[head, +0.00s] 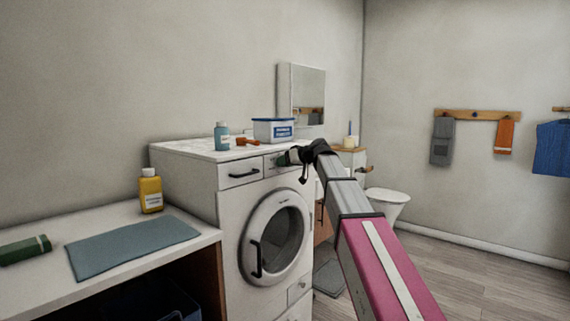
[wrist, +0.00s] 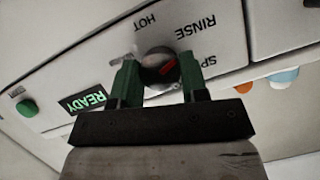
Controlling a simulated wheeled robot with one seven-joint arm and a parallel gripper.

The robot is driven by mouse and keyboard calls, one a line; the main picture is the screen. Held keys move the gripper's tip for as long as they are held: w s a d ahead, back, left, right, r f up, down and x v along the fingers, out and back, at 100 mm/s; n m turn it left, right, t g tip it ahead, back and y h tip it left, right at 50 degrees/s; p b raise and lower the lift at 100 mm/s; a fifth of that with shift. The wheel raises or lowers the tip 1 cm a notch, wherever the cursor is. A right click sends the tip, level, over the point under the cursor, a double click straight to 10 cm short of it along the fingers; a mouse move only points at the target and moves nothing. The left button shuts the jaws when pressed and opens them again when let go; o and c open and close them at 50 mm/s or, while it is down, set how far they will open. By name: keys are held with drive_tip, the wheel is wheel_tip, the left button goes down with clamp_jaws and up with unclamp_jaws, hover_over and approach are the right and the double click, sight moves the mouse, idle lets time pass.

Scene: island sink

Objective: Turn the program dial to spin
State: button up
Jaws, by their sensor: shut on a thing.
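The program dial (wrist: 156,62) is a dark round knob with a red mark on the white washing machine's control panel. The labels HOT, RINSE and a partly hidden "SP" stand around it, upside down in the wrist view. The red mark slants towards the right, roughly on the "SP" side; its exact setting is hard to tell. My gripper (wrist: 160,78) has its green fingers on both sides of the dial and is shut on it. In the head view my gripper (head: 289,157) is at the panel of the washing machine (head: 232,208) and hides the dial.
A lit green READY display (wrist: 82,102) and a green button (wrist: 27,108) sit on the panel. A blue bottle (head: 221,136) and a white-blue tub (head: 274,130) stand on the machine top. The drawer handle (head: 244,174) and round door (head: 274,236) are close by.

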drive_tip(key=shift+w+d+f+m+g+y, duration=0.1)
drive_tip(key=shift+m+g+y, duration=0.65)
drive_tip(key=shift+m, duration=1.05)
drive_tip(key=shift+d+f+m+g+y, duration=0.1)
drive_tip(key=shift+m+g+y, duration=0.25)
drive_tip(key=shift+m+y, duration=1.1)
drive_tip(key=shift+m+h, duration=0.3)
drive_tip(key=shift+m, duration=0.15)
drive_tip(key=o, duration=0.9)
drive_tip(key=v, duration=1)
drive_tip(key=shift+d+r, duration=0.1)
drive_tip(key=shift+d, duration=0.25)
